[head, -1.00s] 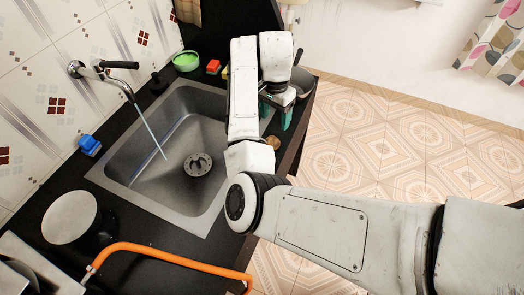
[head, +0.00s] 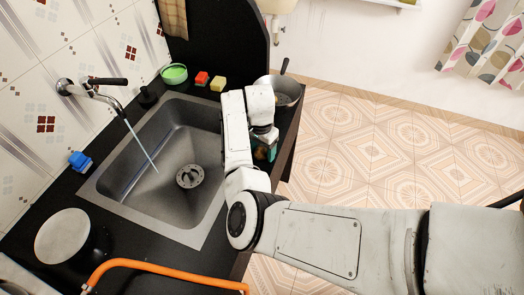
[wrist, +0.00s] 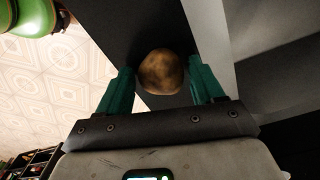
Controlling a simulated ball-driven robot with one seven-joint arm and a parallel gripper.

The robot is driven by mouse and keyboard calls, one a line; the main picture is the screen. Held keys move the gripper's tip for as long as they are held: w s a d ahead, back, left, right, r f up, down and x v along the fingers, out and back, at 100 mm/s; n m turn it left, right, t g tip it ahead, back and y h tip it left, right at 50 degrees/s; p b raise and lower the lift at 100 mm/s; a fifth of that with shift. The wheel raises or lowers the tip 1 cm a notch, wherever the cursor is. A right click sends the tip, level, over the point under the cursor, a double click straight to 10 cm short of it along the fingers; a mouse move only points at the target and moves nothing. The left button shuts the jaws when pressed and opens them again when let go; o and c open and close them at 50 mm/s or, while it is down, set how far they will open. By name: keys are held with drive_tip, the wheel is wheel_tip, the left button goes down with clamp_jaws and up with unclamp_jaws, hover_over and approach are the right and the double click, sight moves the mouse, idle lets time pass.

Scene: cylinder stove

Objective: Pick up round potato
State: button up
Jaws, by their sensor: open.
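The round potato (wrist: 161,72) is brown and shows in the wrist view on the dark counter, between and just beyond the tips of my gripper's two green fingers. My gripper (wrist: 160,88) is open, with one finger on each side of the potato; I cannot tell whether either touches it. In the head view my gripper (head: 264,152) is partly hidden behind my arm, over the counter strip right of the sink.
The steel sink (head: 130,150) has a running tap (head: 105,95). A pot (head: 287,92) stands at the counter's far right end. An orange hose (head: 150,264) is in front.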

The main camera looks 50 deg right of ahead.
drive_tip(key=shift+f, duration=0.1)
drive_tip(key=shift+c, duration=0.2)
drive_tip(key=c, duration=0.8)
drive_tip(key=shift+r, duration=0.65)
drive_tip(key=s+a+r, duration=0.6)
drive_tip(key=s+r, duration=0.5)
drive_tip(key=s, duration=0.1)
drive_tip(key=shift+s+r, duration=0.35)
drive_tip(key=shift+r, duration=0.05)
